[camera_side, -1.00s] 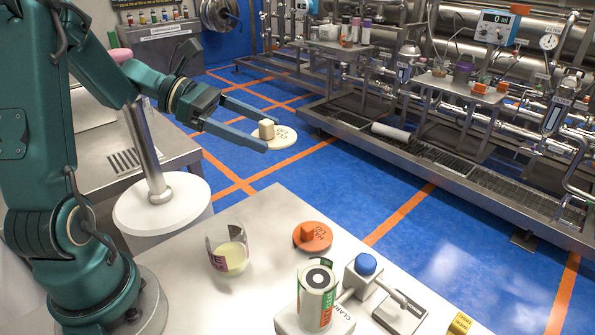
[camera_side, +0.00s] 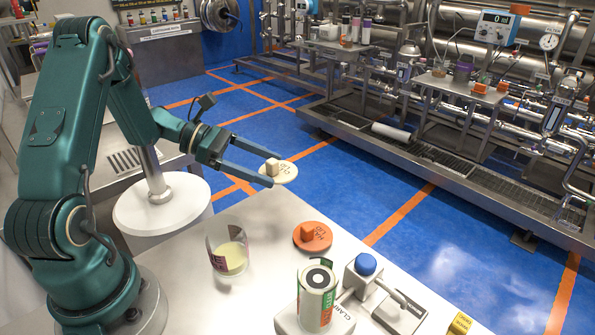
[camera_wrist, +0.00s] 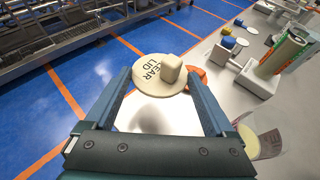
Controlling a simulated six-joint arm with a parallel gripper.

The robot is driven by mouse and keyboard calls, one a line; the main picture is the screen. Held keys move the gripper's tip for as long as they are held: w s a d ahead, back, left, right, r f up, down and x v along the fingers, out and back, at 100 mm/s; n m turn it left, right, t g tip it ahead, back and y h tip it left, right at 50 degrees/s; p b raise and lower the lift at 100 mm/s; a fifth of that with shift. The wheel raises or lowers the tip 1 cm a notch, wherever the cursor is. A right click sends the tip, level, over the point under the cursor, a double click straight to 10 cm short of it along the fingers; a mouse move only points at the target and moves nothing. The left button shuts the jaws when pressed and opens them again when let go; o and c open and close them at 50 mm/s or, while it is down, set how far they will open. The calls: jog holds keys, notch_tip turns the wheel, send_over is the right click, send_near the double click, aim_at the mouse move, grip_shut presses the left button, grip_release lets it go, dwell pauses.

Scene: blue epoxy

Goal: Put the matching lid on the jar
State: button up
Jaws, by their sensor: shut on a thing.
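My gripper (camera_side: 254,173) is shut on a cream lid (camera_side: 286,175), a flat disc with a block-shaped knob. It holds the lid in the air beyond the table's far edge in the side view. In the wrist view the cream lid (camera_wrist: 153,82) sits between the fingertips, with dark lettering that seems to read "CLEAR LID". A clear jar (camera_side: 229,252) with pale contents and a purple label stands upright and open on the table, below and left of the lid. An orange lid (camera_side: 313,237) with a knob lies on the table to the jar's right.
A yellow block (camera_side: 459,324) lies at the right. The table (camera_side: 275,210) is clear behind the jar.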

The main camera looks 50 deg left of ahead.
aim_at(267, 208)
jog(key=shift+f, duration=4.1)
jog(key=shift+f, duration=0.2)
jog(key=o, duration=1)
jog(key=v, duration=0.4)
jog(key=shift+s+a+r, duration=0.1)
jog(key=shift+a, duration=0.05)
jog(key=shift+s+a+r, duration=0.15)
jog(key=shift+s+a, duration=0.05)
jog(key=shift+s, duration=0.05)
jog(key=c, duration=0.6)
